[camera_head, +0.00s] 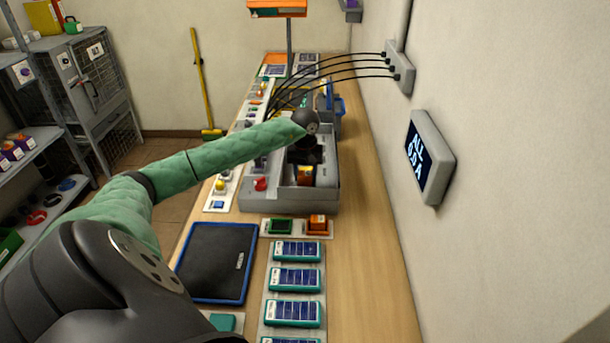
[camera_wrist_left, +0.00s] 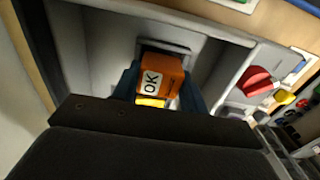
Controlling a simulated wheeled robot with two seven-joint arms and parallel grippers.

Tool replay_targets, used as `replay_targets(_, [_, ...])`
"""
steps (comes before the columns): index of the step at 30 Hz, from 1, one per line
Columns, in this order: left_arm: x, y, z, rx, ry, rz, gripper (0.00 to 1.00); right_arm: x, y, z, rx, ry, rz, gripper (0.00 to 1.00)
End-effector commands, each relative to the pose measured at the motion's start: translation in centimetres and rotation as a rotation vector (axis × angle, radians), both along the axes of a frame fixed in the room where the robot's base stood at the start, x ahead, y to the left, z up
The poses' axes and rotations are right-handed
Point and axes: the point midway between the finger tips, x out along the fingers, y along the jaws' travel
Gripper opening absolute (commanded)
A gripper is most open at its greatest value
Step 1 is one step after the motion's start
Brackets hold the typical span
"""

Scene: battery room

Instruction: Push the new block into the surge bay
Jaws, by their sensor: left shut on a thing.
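My left gripper (camera_head: 304,168) reaches down into the grey housing (camera_head: 258,198) on the bench, and its arm hides part of the inside. In the left wrist view the left gripper (camera_wrist_left: 163,90) is shut on an orange block (camera_wrist_left: 172,72) marked "OK", with a blue finger on each side. The block is in front of a dark-rimmed opening (camera_wrist_left: 180,48) in the grey wall. How deep it sits in that opening I cannot tell. The block shows as a small orange patch (camera_head: 305,176) in the head view. My right gripper is not in view.
A red knob (camera_head: 260,184) sits on the housing's front left. Nearer are a green block (camera_head: 280,226), another orange block (camera_head: 317,222), a row of blue-and-teal modules (camera_head: 295,279) and a dark mat (camera_head: 217,262). Cables run to a wall box (camera_head: 399,68). The bench's right strip is clear.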

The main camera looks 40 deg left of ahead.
Motion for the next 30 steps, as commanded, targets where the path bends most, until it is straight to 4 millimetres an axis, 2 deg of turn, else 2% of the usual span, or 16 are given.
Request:
replay_targets(6, [-0.03, 0.02, -0.07, 0.000, 0.000, 0.000, 0.19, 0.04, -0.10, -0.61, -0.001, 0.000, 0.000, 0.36])
replay_targets(30, [-0.03, 0.01, -0.09, 0.000, 0.000, 0.001, 0.19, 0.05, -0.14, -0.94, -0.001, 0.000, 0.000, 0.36])
